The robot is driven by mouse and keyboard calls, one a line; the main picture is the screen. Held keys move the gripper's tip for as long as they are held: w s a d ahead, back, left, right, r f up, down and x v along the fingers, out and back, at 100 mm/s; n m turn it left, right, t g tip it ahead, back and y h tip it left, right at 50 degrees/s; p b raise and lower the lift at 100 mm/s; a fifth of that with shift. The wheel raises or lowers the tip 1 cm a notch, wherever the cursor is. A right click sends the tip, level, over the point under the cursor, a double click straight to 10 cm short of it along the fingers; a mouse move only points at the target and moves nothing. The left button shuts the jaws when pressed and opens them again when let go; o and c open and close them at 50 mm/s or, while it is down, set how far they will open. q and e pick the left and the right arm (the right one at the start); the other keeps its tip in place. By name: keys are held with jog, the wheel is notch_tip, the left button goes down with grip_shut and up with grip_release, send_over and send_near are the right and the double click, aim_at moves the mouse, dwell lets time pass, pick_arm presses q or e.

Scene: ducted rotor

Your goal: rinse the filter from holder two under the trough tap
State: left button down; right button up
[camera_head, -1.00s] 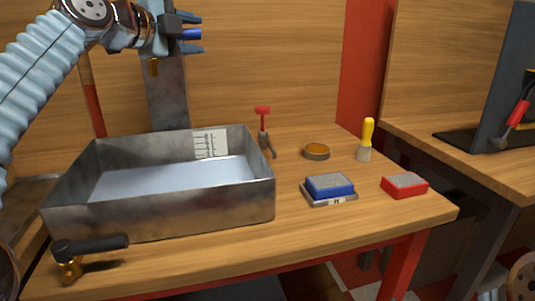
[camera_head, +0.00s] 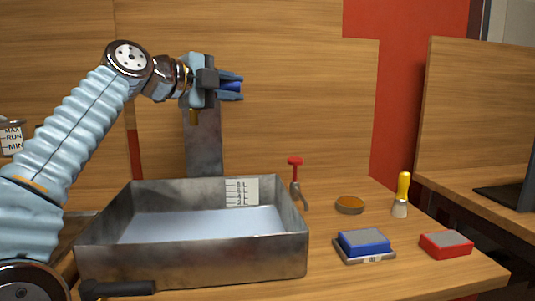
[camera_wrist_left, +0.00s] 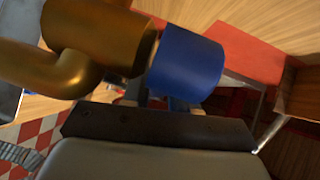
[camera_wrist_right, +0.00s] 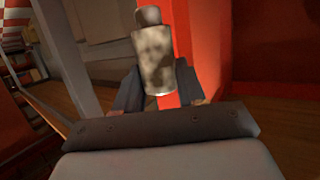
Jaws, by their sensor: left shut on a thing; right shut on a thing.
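The metal trough (camera_head: 292,258) stands on the bench with pale grey-blue water or lining inside. A post behind it carries the brass tap, whose spout (camera_head: 194,117) points down over the trough; I see no stream from it. The tap's blue knob (camera_wrist_left: 188,62) and brass body (camera_wrist_left: 100,38) fill the top of the left wrist view. My left gripper (camera_head: 232,87) is shut on the blue knob. My right gripper, outside the head view, shows in the right wrist view (camera_wrist_right: 158,90), shut on a mottled grey cylinder (camera_wrist_right: 153,62) with a narrower end, apparently the filter.
Right of the trough are a red-handled tool (camera_head: 296,180), a round orange-topped tin (camera_head: 350,206), a yellow-handled brush (camera_head: 402,195), a blue block (camera_head: 364,243) on a labelled plate and a red block (camera_head: 446,244). A black lever (camera_head: 118,288) is at the front left.

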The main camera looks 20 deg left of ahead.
pick_arm(q)
jog(key=shift+s+d+m+g+h, duration=0.1)
jog(key=shift+s+m+g+h, duration=0.1)
jog(key=shift+m+g+h, duration=0.3)
pick_arm(e)
jog(key=shift+f, duration=0.2)
pick_arm(q)
jog(key=c, duration=1)
grip_release()
jog(key=shift+o, duration=0.2)
jog(key=b+v, duration=0.2)
jog(key=v, duration=1)
jog(key=shift+f, duration=0.3)
pick_arm(e)
notch_tip(320, 180, down, 2)
jog(key=shift+f, duration=0.1)
